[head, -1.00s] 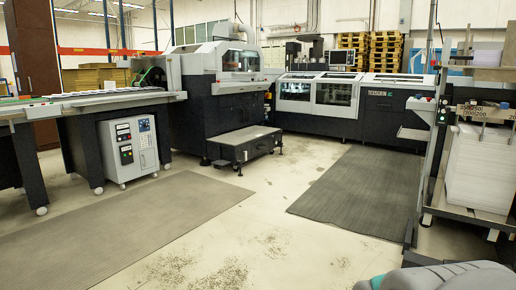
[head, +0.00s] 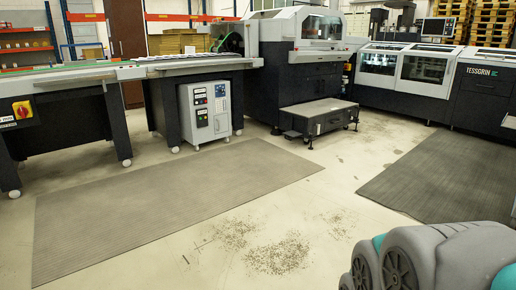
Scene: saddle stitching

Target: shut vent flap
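I cannot make out a vent flap on any of the machines from this distance. The dark stitching machine (head: 299,62) with a light grey hood stands at the back centre. A line of machine units with clear covers (head: 424,68) runs to the right of it. A light grey control cabinet (head: 208,112) with buttons and a small panel stands under the long feeder table (head: 75,78) on the left. My gripper is not in view; only a grey and teal part of my own body shows at the lower right.
A low black platform (head: 318,117) stands in front of the stitching machine. A flat grey mat (head: 170,207) lies before the feeder table, and a darker mat (head: 440,178) lies at the right. The floor between them is open, with scattered debris (head: 278,255).

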